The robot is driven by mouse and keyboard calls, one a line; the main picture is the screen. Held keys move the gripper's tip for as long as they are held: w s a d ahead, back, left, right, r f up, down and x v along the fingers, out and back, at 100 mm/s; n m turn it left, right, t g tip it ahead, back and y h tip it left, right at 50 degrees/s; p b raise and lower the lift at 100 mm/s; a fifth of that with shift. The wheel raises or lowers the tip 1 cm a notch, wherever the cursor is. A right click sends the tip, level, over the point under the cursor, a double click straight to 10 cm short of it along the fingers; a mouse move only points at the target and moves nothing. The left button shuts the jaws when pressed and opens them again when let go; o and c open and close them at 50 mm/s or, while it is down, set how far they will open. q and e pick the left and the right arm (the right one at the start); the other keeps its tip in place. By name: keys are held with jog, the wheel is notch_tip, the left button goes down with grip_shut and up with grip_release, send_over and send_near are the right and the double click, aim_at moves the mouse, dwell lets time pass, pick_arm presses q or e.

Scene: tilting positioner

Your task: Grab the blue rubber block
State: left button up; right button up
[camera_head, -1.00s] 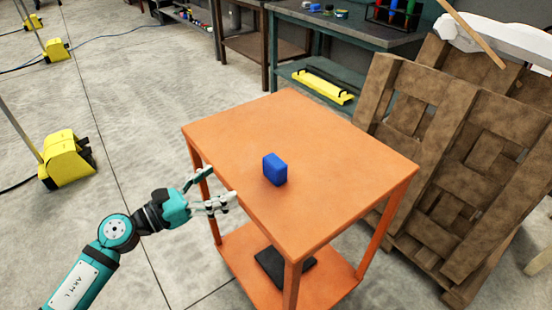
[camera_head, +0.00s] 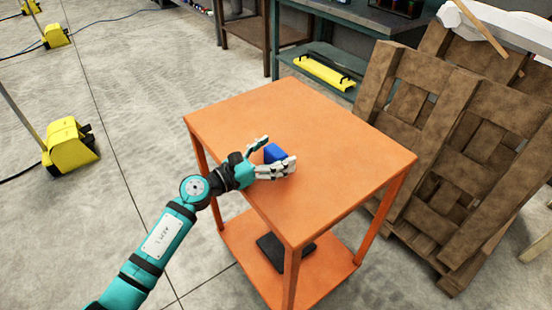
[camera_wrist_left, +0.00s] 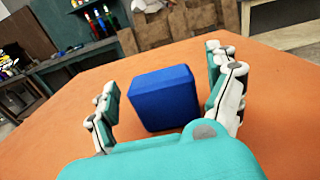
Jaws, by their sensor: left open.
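The blue rubber block (camera_head: 274,153) stands upright on the orange table (camera_head: 340,150). In the head view its lower part is hidden behind a finger of my left gripper (camera_head: 277,156). In the left wrist view the block (camera_wrist_left: 165,98) sits ahead of the palm, between the two spread fingers of my left gripper (camera_wrist_left: 172,90). The gripper is open. A gap shows between the block and the left finger. The right finger is close to the block's right side, and I cannot tell if it touches. My right gripper is not in view.
Wooden pallets (camera_head: 460,140) lean just right of the table. A dark flat object (camera_head: 284,252) lies on the table's lower shelf. A yellow floor unit (camera_head: 68,146) stands at the left. A green workbench (camera_head: 345,35) is behind. Most of the tabletop is clear.

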pick_arm(q)
jog(key=shift+w+d, duration=0.15)
jog(key=shift+d, duration=0.05)
jog(key=c, duration=1.3)
jog(key=shift+r, duration=0.1)
jog(key=shift+c, duration=0.2)
